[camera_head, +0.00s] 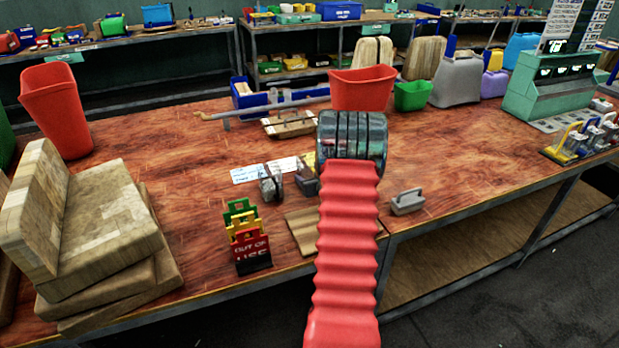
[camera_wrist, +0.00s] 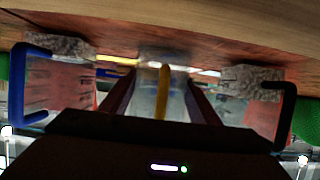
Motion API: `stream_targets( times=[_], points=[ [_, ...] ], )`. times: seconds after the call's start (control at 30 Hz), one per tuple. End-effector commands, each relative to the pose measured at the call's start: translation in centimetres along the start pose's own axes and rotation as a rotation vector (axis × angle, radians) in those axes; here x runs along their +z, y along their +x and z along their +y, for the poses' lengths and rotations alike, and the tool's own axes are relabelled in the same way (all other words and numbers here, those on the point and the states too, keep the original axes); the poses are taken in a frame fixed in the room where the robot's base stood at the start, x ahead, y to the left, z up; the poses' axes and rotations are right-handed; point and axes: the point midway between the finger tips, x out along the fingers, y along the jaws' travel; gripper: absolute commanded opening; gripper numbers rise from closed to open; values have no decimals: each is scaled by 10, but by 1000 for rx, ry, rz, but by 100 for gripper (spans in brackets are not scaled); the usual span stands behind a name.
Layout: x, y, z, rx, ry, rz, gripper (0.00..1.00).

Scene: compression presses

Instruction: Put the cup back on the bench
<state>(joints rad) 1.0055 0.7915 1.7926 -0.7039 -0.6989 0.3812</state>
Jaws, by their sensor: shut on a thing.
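In the wrist view two dark jaws of my gripper (camera_wrist: 162,76) run inward on both sides of a pale, glassy shape (camera_wrist: 148,88) with a yellow upright strip. This shape seems to be the cup, held between the jaws; its outline is blurred. In the head view my red bellows arm and dark ribbed wrist hide the cup and most of the gripper. The bench (camera_head: 200,160) has a reddish wooden top and lies below and around the wrist. I cannot tell whether the cup touches it.
Stacked signs (camera_head: 248,237) and thick wooden boards (camera_head: 100,215) stand left. A red bin (camera_head: 362,88) and a green press (camera_head: 550,85) stand behind. Bare bench shows right of my wrist (camera_head: 450,145).

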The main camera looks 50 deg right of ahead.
Motion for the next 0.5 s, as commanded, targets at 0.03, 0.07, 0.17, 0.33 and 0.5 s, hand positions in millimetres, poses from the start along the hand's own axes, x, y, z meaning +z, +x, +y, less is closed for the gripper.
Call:
stream_targets(
  times=[0.03,0.07,0.17,0.33,0.5],
  points=[
    [-1,0,0,0,-1,1,29],
    [-1,0,0,0,0,1,29],
    [-1,0,0,0,0,1,29],
    [2,1,0,0,-1,0,57],
    [2,1,0,0,-1,0,69]
  ],
)
